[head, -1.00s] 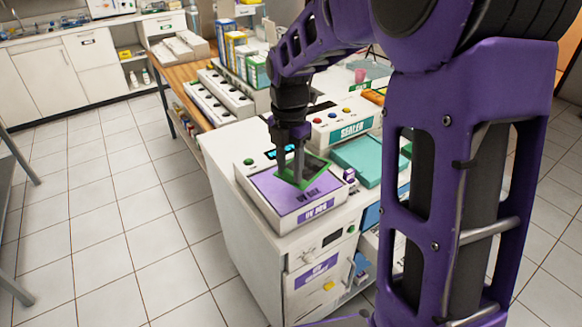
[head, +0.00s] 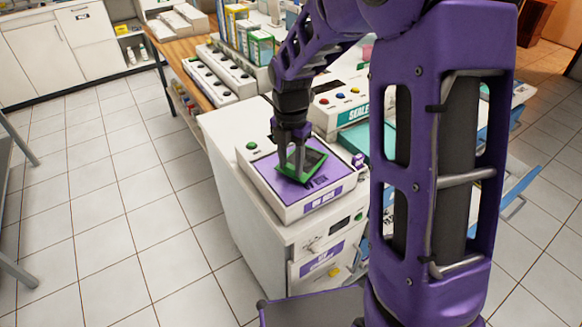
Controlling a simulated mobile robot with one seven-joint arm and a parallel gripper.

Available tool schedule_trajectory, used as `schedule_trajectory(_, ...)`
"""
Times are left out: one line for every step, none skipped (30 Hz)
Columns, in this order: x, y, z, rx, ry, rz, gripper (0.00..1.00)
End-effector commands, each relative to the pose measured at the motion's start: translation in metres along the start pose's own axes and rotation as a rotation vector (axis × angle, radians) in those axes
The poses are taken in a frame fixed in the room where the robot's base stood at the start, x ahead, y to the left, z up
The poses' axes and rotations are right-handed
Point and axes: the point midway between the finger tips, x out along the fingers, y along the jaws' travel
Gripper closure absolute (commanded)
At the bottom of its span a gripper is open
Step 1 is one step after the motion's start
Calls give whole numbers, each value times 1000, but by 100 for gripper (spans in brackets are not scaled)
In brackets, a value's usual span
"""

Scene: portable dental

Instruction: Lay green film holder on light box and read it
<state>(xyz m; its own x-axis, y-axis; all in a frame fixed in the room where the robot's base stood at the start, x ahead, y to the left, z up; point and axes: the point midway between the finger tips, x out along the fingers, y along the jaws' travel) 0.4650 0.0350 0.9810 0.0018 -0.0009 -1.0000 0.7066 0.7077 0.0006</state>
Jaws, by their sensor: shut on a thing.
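The green film holder (head: 314,163) is a small square green frame with a dark middle. My gripper (head: 291,170) points down and is shut on its left part. The holder is over the purple top of a white box (head: 262,177) with a green button; I cannot tell whether it touches that surface. The lettering on this box is too small to read surely, so I cannot tell if it is the light box. My fingers hide part of the holder.
A white unit labelled SEALER (head: 338,100) stands behind the purple-topped box. A teal tray (head: 372,140) is to the right, partly hidden by my arm. Boxes (head: 237,30) stand farther back. The tiled floor (head: 110,210) at left is clear.

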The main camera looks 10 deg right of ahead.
Motion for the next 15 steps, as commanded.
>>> schedule_trajectory(10,0,-1,-1,2,-3,100)
schedule_trajectory(13,0,0,-1,1,-1,100)
schedule_trajectory(16,0,0,-1,1,-1,100)
schedule_trajectory(16,0,0,0,0,-1,100)
schedule_trajectory(16,0,0,0,0,-1,100)
schedule_trajectory(16,0,0,0,0,0,100)
schedule_trajectory(16,0,0,0,-1,0,100)
schedule_trajectory(16,0,0,0,-1,0,100)
schedule_trajectory(16,0,0,0,-1,0,100)
schedule_trajectory(16,0,0,0,0,0,100)
schedule_trajectory(16,0,0,0,0,0,100)
schedule_trajectory(18,0,0,0,0,0,100)
schedule_trajectory(19,0,0,0,0,0,100)
schedule_trajectory(20,0,0,0,0,0,100)
schedule_trajectory(19,0,0,0,0,0,51)
